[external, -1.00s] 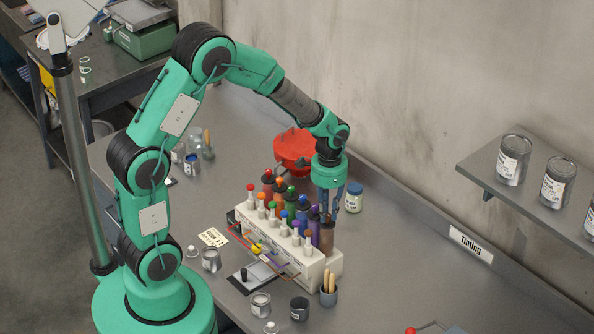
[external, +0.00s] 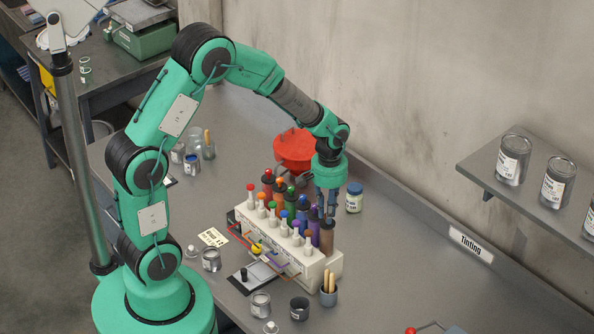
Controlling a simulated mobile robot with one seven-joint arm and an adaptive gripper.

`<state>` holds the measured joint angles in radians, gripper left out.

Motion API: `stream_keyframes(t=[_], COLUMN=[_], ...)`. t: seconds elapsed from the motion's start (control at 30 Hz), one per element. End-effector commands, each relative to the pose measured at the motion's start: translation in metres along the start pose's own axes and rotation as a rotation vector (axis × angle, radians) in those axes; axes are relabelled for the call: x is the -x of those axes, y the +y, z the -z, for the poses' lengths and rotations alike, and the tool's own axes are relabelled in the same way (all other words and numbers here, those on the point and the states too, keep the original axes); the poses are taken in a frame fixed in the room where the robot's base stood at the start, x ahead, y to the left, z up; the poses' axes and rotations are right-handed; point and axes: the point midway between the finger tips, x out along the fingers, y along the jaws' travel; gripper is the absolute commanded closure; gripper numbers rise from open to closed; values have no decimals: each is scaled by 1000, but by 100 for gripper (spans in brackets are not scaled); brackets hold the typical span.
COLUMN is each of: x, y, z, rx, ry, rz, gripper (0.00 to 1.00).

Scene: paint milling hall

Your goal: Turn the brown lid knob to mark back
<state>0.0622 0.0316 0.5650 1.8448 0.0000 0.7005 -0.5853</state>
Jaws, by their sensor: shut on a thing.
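The brown canister (external: 327,238) stands at the right end of a row of coloured canisters in the white dispenser rack (external: 312,270). My gripper (external: 327,215) points straight down over it, with its fingers shut on the brown lid knob at the canister's top. The fingers hide most of the knob, and its pointer and marks are too small to read.
A purple canister (external: 314,226) stands close on the left of the brown one. A cup with wooden sticks (external: 328,291) stands in front.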

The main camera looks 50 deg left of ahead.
Motion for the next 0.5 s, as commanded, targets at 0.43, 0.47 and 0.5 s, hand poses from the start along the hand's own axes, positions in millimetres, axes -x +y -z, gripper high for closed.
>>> stream_keyframes(t=[0.43,0.47,0.5], x=[1,1,1], y=[0,0,0], z=[1,1,1], rx=[420,448,483], ry=[1,1,1], rz=[-1,-1,-2], gripper=[100,100,100])
